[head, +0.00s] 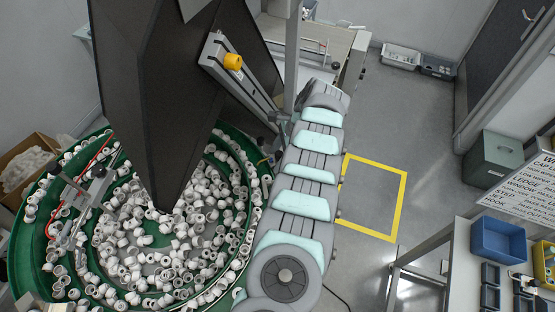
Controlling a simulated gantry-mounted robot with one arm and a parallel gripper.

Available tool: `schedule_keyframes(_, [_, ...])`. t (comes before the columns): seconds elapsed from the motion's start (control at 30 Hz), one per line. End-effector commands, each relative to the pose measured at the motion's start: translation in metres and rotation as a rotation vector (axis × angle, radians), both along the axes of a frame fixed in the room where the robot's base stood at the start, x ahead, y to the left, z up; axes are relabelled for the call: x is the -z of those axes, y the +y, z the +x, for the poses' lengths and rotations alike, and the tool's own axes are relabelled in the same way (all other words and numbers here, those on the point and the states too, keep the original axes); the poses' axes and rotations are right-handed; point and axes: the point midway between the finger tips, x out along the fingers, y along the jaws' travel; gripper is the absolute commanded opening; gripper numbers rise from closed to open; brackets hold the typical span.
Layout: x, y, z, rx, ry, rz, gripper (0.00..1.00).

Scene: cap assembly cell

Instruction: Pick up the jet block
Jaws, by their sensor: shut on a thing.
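I cannot make out a jet block in the head view. My gripper is not in view either, so its jaws and anything between them are hidden from this camera.
A green round feeder bowl (47,262) full of white caps (128,235) fills the left. A large dark tapered body (165,100) stands over it. A bench at right holds a blue bin (498,240) and a yellow bin (543,262). A yellow floor square (398,205) encloses clear floor.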

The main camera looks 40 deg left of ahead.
Motion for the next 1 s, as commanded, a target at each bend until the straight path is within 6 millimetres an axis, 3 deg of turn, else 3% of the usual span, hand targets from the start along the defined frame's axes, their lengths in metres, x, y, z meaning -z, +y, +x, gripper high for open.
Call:
schedule_keyframes(0.23, [-0.011,0.0,0.001,0.002,0.001,0.001,0.0])
schedule_keyframes(0.47, [-0.039,0.0,0.002,0.0,-0.004,0.001,0.0])
schedule_keyframes(0.67, [-0.071,-0.001,0.002,-0.001,-0.004,-0.001,0.0])
schedule_keyframes(1.0, [-0.144,0.0,0.001,0.001,-0.006,0.001,0.0])
